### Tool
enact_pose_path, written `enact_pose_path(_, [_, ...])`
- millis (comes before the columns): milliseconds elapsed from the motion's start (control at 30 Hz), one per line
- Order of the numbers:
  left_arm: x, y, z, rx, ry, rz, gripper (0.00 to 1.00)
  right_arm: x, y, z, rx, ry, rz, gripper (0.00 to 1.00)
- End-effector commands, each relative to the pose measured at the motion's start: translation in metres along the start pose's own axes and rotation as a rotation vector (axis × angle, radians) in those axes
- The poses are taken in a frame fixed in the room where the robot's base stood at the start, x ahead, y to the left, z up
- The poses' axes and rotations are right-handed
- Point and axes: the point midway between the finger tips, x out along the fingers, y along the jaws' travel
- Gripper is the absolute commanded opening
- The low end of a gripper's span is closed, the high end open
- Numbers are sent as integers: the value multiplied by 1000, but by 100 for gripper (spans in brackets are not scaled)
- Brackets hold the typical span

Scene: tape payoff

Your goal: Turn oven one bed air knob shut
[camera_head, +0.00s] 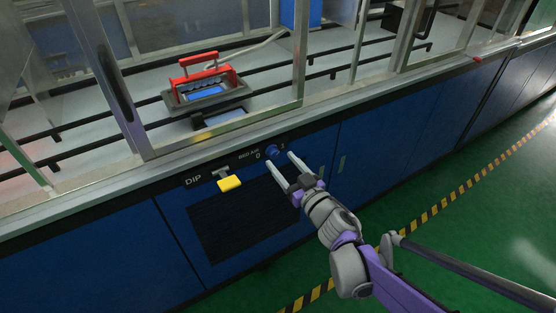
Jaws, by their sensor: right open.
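The bed air knob (273,151) is a small blue round knob on the blue front panel, just right of the "BED AIR" lettering. My right gripper (278,158) comes from the lower right with its two pale fingers open. The fingertips are close to the knob, one at its lower left and one at its right. I cannot tell whether they touch it. The knob's exact turn position is too small to tell. My left gripper is not in view.
A dark grille (240,222) lies below. Above is a glazed metal-framed enclosure with a red-handled frame (205,78). Green floor (460,225) with a striped line is clear at right.

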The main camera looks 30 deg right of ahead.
Motion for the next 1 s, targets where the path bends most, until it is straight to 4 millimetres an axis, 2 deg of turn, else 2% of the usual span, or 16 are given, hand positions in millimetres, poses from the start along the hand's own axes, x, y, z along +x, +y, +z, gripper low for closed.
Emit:
enact_pose_path(100, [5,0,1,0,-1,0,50,16,0,1,0,0,-2,67])
enact_pose_path(200, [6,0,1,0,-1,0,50,23,0,0,0,0,-1,67])
enact_pose_path(533, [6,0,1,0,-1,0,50,27,0,0,0,0,1,67])
enact_pose_path(567, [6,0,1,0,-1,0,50,27,0,0,0,0,0,63])
enact_pose_path(900, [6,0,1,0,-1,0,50,26,0,0,0,0,0,2])
enact_pose_path(1000, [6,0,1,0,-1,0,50,26,0,0,-1,0,0,0])
